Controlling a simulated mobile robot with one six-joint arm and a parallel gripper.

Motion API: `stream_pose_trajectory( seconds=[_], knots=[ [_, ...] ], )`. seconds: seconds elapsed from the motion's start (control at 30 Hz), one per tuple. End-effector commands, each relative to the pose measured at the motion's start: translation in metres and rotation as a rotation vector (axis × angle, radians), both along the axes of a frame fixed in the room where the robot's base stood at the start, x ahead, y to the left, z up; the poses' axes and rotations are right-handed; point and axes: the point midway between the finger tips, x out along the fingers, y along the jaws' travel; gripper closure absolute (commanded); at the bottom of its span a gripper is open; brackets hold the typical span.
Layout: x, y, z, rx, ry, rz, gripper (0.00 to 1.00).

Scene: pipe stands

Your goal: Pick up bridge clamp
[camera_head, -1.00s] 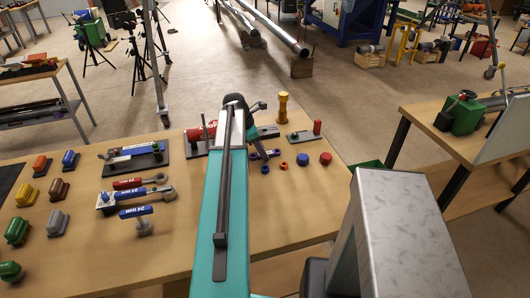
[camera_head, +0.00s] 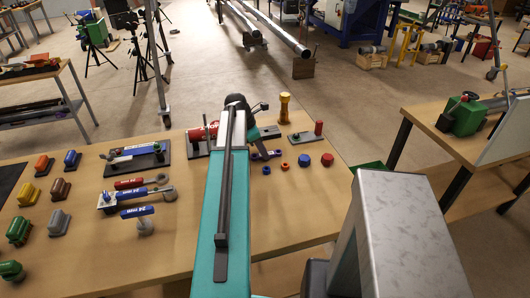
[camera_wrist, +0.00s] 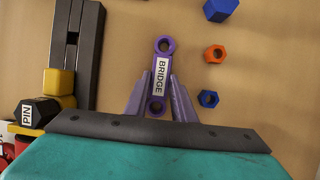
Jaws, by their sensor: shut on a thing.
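The bridge clamp is a small purple link with a ring at each end and a white label reading BRIDGE. In the wrist view the bridge clamp (camera_wrist: 162,48) lies between the two purple fingers of my gripper (camera_wrist: 160,88), which are shut on its lower part. In the head view the bridge clamp (camera_head: 272,154) shows just right of my teal arm, at the table surface; whether it is clear of the table I cannot tell. My arm hides most of the gripper there.
An orange nut (camera_wrist: 215,54), a small blue nut (camera_wrist: 208,99) and a blue block (camera_wrist: 220,9) lie to the right. A dark railed fixture (camera_wrist: 75,50) and a black PIN knob (camera_wrist: 38,113) stand to the left. A yellow post (camera_head: 285,108) stands behind on the wooden table (camera_head: 190,235).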

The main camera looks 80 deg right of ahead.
Motion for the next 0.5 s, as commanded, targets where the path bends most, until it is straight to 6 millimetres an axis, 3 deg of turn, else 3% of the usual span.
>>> stream_pose_trajectory(
  seconds=[0.5],
  knots=[
    [0.0, -0.001, 0.02, -0.002, 0.0, -0.001, 1.0]
  ],
)
